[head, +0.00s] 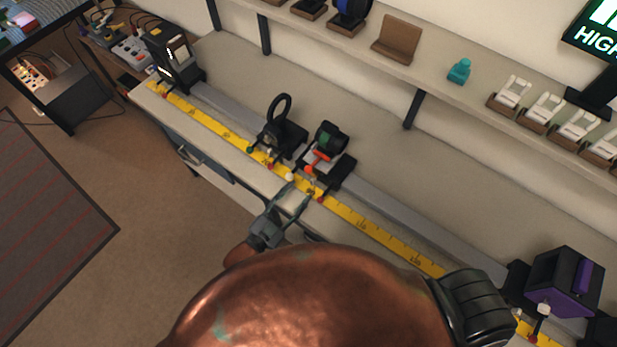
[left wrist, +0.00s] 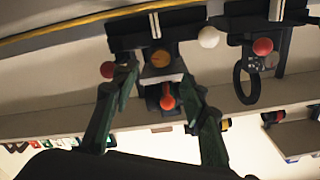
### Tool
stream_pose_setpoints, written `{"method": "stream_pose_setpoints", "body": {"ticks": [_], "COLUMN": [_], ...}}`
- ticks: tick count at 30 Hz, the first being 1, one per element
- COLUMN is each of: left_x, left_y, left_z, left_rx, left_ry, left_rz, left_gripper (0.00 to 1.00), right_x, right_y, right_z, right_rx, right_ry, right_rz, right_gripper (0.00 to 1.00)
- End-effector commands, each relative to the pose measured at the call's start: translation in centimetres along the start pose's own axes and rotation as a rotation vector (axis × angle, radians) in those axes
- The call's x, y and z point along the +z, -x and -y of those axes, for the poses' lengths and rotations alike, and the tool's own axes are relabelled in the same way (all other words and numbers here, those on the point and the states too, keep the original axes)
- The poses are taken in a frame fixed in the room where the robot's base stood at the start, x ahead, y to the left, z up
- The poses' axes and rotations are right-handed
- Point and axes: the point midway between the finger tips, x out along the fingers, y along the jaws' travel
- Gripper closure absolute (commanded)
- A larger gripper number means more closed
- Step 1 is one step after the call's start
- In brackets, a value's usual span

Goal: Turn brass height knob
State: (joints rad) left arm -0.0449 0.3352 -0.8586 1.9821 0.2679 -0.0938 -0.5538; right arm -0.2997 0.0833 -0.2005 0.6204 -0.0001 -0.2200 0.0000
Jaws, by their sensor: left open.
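The brass height knob (left wrist: 161,58) is a small round brass-coloured disc on a dark post mount, seen in the left wrist view. In the head view it is too small and crowded by the fingers to make out surely. My left gripper (head: 299,193) reaches in from the front edge of the bench to this mount, open. In the left wrist view its two green-grey fingers (left wrist: 158,80) stand apart, one on each side of the knob; whether they touch it I cannot tell. An orange-red lever (left wrist: 167,100) shows between them. My right gripper is not in view.
The mount carries a dark lens holder (head: 328,140). Close by on the rail stands a black ring mount (head: 280,130). A white knob (left wrist: 208,37) and a red knob (left wrist: 108,69) lie near my fingers. A yellow scale (head: 380,234) runs along the bench; a purple box (head: 563,283) stands right.

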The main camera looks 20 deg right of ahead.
Motion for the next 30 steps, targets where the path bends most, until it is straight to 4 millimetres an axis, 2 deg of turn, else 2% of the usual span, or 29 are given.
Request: {"method": "stream_pose_setpoints", "body": {"ticks": [9, 15, 26, 30], "left_x": [-0.2, -0.1, -0.1, -0.1], "left_y": [-4.8, -6.9, -7.4, -7.4], "left_z": [0.1, 0.0, 0.1, 0.1], "left_rx": [-0.003, -0.002, -0.002, -0.002], "left_ry": [0.001, 0.001, 0.000, 0.001], "left_rz": [-0.005, -0.002, -0.001, -0.001], "left_gripper": [0.60, 0.60, 0.60, 0.70], "right_x": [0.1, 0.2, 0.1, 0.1], "right_y": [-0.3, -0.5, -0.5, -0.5], "right_z": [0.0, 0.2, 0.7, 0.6], "right_rx": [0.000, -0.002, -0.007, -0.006], "right_ry": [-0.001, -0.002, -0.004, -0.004], "right_rz": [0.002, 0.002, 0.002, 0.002], "right_gripper": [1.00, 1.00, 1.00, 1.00]}}
